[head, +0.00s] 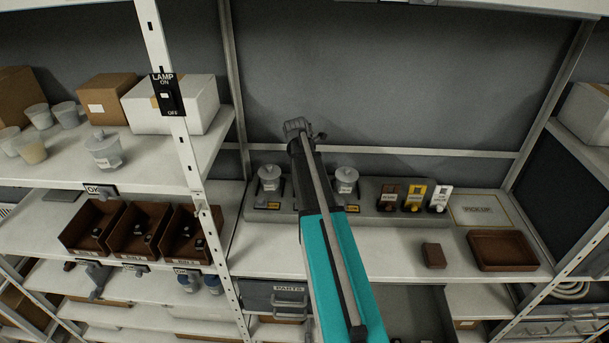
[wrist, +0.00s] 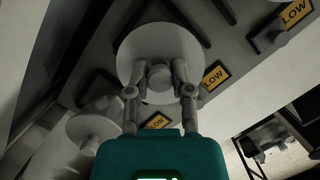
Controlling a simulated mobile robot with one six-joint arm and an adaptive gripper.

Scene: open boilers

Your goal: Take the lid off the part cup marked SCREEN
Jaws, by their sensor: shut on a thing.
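In the wrist view my gripper (wrist: 159,78) is shut on the grey knob (wrist: 159,86) of a round pale lid (wrist: 158,40), one finger on each side. The cup under this lid is hidden, so I cannot tell whether the lid sits on it or is raised. Another lidded cup (wrist: 88,124) is at lower left. Lidded cups stand left (head: 269,180) and right (head: 346,182) of the arm. Their markings are too small to read, and I cannot make out SCREEN.
Brown, yellow and white labelled parts (head: 414,197) stand at the rack's right. A brown block (head: 433,255) and a brown tray (head: 503,251) lie on the shelf. A metal post (head: 183,140) with a LAMP switch (head: 167,95) stands left. Bare shelf (head: 390,262) lies before the rack.

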